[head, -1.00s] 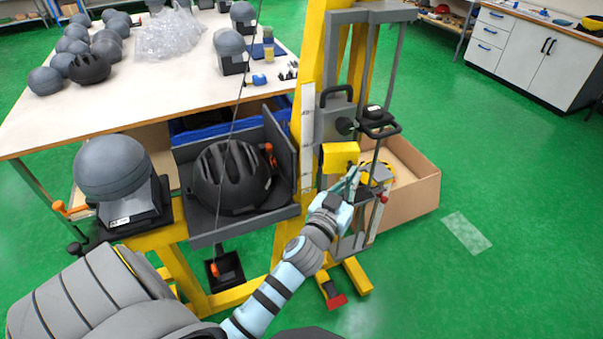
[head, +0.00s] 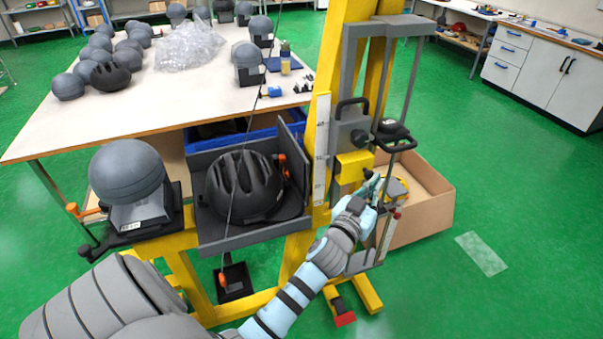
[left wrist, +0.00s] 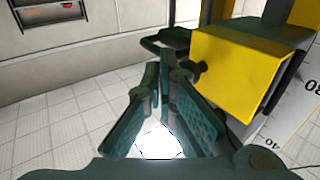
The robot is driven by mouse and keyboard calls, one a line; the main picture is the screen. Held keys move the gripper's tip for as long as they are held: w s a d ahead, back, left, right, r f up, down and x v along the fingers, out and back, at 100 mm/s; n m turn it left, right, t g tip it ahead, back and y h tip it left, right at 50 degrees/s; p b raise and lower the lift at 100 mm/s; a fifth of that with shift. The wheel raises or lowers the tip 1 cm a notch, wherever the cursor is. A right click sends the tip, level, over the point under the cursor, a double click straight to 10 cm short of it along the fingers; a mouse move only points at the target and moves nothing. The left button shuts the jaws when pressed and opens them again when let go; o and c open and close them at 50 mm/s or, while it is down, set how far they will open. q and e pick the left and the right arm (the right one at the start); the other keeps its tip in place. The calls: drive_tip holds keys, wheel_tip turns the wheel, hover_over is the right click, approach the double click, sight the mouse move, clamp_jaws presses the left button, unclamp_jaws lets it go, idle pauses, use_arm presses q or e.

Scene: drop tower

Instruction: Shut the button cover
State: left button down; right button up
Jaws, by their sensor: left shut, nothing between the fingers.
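A yellow box (head: 353,165) is fixed to the tower's front, with a small dark knob on its side. It is large in the left wrist view (left wrist: 236,70), where the dark knob (left wrist: 200,71) sticks out towards my fingers. I cannot make out a separate button cover or tell whether one is open. My left gripper (head: 373,184) is just right of and below the yellow box. In the left wrist view its fingers (left wrist: 160,65) are shut and empty, left of the knob with a small gap showing. My right gripper is not in view.
A dark handled carriage (head: 392,140) hangs right of the yellow box, between thin grey posts. A cardboard box (head: 425,215) stands behind on the green floor. A black helmet (head: 243,184) sits in a grey tray to the left, beside a grey headform (head: 127,173).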

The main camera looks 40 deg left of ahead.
use_arm(q)
drive_tip(key=s+d, duration=0.2)
drive_tip(key=s, duration=1)
wheel_tip(320, 180, down, 20)
drive_tip(key=s+m+g+h, duration=0.1)
drive_tip(key=s+m+g, duration=0.1)
drive_tip(key=g, duration=0.3)
drive_tip(key=s+f+g, duration=0.2)
drive_tip(key=s+f, duration=0.3)
drive_tip(key=f, duration=0.3)
drive_tip(key=s+f+g, duration=0.2)
drive_tip(key=s+f, duration=0.3)
drive_tip(key=f, duration=0.3)
drive_tip(key=s+a+f+g, duration=0.1)
drive_tip(key=s+f+g, duration=0.3)
drive_tip(key=s, duration=0.9)
drive_tip(key=s+a+f+g, duration=0.2)
drive_tip(key=s+f+g, duration=0.2)
drive_tip(key=s+f, duration=0.6)
drive_tip(key=s, duration=0.3)
drive_tip(key=shift+s+h, duration=0.25)
drive_tip(key=shift+h, duration=0.15)
